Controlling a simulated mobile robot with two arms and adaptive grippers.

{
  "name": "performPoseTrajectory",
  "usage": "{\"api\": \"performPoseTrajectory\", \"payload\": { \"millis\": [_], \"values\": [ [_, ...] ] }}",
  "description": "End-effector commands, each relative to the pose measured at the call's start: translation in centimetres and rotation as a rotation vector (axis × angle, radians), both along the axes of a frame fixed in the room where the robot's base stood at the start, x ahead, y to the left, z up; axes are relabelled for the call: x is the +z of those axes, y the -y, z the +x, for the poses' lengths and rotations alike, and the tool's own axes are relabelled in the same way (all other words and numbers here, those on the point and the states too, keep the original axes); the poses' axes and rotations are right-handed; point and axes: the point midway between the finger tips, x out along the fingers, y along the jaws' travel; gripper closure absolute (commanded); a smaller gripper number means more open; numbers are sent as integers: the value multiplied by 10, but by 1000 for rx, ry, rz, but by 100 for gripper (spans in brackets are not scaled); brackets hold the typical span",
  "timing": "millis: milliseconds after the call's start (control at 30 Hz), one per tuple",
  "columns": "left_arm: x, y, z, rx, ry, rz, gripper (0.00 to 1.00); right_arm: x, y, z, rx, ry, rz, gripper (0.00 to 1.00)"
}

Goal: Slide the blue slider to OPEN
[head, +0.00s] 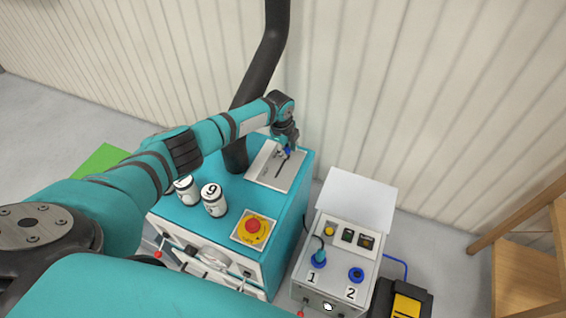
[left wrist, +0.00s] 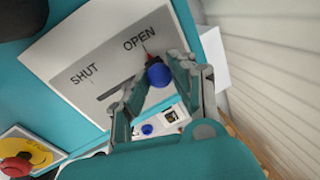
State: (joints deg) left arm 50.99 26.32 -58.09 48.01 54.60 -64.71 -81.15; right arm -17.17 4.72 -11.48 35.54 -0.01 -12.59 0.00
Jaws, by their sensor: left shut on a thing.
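The blue slider (left wrist: 158,75) is a round blue knob on a light panel (left wrist: 58,48) marked SHUT and OPEN. In the left wrist view it stands at the OPEN end of the dark slot (left wrist: 115,90), just below the word OPEN. My left gripper (left wrist: 154,78) has its fingers on either side of the knob and is shut on it. In the head view the gripper (head: 287,144) reaches down onto the panel at the back of the teal cabinet, with a bit of the blue slider (head: 288,151) showing beneath. My right gripper is not in view.
The teal cabinet top (head: 228,180) also carries white cans (head: 214,204), a red stop button (head: 253,226) and a dark pipe (head: 262,60). A grey box (head: 335,240) with sockets 1 and 2 stands to the right. The ribbed wall is close behind.

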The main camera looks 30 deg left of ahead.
Motion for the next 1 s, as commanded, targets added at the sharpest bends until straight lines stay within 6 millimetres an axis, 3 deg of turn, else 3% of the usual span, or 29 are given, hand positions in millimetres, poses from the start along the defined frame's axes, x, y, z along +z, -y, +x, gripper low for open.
{"api": "performPoseTrajectory", "payload": {
  "millis": [400,433,600,1000],
  "values": [
    [2,0,6,0,5,-2,100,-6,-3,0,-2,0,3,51],
    [2,0,6,0,5,-2,73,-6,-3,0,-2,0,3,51],
    [1,0,5,0,4,-2,51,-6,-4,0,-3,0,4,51],
    [8,-1,3,-1,2,-2,51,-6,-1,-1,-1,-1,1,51]
  ]
}}
